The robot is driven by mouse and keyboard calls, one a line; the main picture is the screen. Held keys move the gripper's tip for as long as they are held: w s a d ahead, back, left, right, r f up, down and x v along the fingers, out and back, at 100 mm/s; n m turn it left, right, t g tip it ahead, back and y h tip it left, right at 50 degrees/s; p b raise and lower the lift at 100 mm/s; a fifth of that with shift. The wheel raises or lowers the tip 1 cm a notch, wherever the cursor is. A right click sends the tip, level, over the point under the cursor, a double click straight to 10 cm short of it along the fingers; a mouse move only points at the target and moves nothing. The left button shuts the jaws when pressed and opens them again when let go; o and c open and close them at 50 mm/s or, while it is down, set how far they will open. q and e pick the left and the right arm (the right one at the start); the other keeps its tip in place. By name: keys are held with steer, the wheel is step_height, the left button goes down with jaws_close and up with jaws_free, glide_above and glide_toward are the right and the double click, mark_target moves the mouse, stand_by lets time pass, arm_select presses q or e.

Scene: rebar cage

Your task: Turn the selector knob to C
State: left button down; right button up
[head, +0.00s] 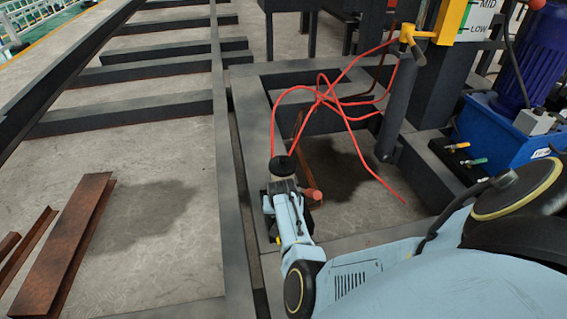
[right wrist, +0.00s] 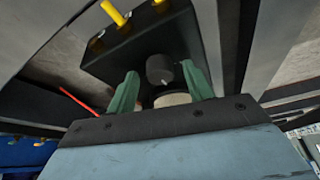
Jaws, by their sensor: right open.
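A dark round knob (right wrist: 160,70) shows in the right wrist view in front of a black box (right wrist: 115,60). A second small dark part and a pale round piece show close beside it. My right gripper (right wrist: 160,80) is open, with its two green fingers on either side of the knob; I cannot tell if they touch it. In the head view, my right gripper (head: 284,182) is at a black-topped round piece (head: 284,164), and the arm hides much of what is below. No letter marks are readable at the knob. My left gripper is not in view.
Thin red hoses (head: 325,95) loop just beyond my right gripper. A red-capped part (head: 317,196) is close to its right. A blue unit (head: 510,130) stands at the right. Dark frame beams (head: 225,150) surround the spot. Rusty steel pieces (head: 70,240) lie on the floor at left.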

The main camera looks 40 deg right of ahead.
steer(key=c, duration=1)
